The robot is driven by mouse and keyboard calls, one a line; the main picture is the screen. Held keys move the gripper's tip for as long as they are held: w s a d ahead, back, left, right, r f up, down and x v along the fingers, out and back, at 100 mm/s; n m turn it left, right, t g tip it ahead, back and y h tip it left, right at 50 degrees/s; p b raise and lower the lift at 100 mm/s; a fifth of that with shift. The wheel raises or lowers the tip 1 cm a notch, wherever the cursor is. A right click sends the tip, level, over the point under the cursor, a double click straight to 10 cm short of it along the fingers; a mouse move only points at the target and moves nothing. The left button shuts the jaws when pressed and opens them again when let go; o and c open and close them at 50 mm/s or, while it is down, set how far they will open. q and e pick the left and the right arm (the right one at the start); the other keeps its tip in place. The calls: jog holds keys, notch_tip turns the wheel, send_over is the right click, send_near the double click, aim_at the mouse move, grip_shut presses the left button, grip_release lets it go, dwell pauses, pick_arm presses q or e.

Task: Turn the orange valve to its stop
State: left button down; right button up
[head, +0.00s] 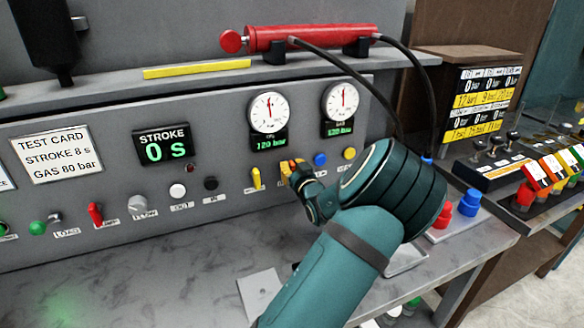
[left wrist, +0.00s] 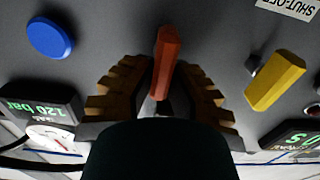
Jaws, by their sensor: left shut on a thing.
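The orange valve (head: 284,169) is on the grey panel, right of a yellow valve (head: 257,178) and below the gauges. In the left wrist view the orange valve's handle (left wrist: 166,62) stands almost upright in the picture, leaning slightly right at its top. My left gripper (head: 295,174) is at the orange valve and shut on its handle; the ridged fingers lie on both sides of it in the left wrist view (left wrist: 162,88). The gripper and wrist hide part of the valve in the head view. My right gripper is not in view.
A blue button (head: 320,159) and a yellow button (head: 349,153) sit right of the valve. Two gauges (head: 268,113) read 120 bar on their displays. The stroke display (head: 161,148) shows 0 s. A test card (head: 52,153) reads stroke 8 s, gas 80 bar.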

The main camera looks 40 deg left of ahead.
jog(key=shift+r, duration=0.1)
pick_arm(q)
jog(key=shift+w+r+m+p, duration=0.1)
jog(key=shift+r+m+p, duration=0.1)
jog(key=shift+m+p, duration=0.55)
jog(key=m+p, duration=0.3)
jog(key=shift+w+d+p, duration=0.1)
jog(key=shift+w+p, duration=0.1)
jog(key=shift+p, duration=0.15)
jog(key=shift+w+d+f+m+p, duration=0.25)
jog(key=shift+m+p, duration=0.55)
jog(key=shift+m, duration=1.45)
jog(key=shift+a+f+m+p, duration=0.1)
jog(key=shift+f+m+p, duration=0.2)
jog(key=shift+m+p, duration=1.25)
jog(key=shift+w+d+f+m+p, duration=0.15)
jog(key=shift+f+m, duration=0.15)
jog(key=shift+m, duration=2.65)
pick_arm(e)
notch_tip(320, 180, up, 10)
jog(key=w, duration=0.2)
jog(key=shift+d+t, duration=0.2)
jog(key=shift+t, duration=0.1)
pick_arm(q)
jog(key=shift+a, duration=0.1)
